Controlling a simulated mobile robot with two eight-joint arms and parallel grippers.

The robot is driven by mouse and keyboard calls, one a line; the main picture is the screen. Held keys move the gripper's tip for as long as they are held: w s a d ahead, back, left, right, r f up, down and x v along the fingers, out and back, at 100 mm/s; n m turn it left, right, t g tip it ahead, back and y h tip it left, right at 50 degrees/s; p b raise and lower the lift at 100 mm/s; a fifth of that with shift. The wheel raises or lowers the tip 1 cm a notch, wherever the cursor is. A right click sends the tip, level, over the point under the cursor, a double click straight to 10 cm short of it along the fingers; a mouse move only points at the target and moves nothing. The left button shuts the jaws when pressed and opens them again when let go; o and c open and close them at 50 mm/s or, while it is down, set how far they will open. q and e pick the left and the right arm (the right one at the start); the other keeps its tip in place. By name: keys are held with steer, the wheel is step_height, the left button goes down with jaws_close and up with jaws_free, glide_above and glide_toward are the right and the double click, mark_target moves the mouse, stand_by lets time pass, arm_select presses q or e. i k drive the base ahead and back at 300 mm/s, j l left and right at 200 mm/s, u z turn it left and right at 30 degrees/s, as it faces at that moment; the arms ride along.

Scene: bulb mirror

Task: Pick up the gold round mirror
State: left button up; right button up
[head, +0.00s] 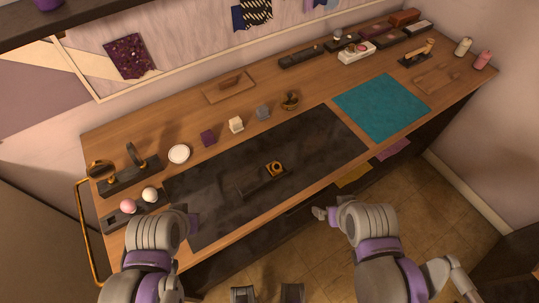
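A round gold-rimmed piece that looks like the gold round mirror (100,168) stands at the left end of the table, by a dark block. Its face is dark and small, so I cannot be sure. A dark upright ring (135,153) stands close to its right. My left arm reaches over the table's front left edge; its gripper (193,223) is mostly hidden behind the wrist, to the right of and nearer than the mirror. My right gripper (322,213) is in front of the table's front edge, far from the mirror. I cannot make out the fingers of either.
A pink ball (128,206) and a white ball (150,194) sit on a dark holder near my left arm. A white dish (179,154) lies behind. A small gold-topped fixture (276,169) stands on the dark mat (320,150). The teal mat (382,108) is clear.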

mark_target(103, 170)
steer(key=u, duration=1.5)
steer(key=j+u, duration=0.15)
steer(key=u, duration=0.25)
steer(key=i+j+u, duration=0.1)
steer(key=u, duration=0.3)
steer(key=i+j+u, duration=0.1)
steer(key=u, duration=0.3)
steer(key=j, duration=0.1)
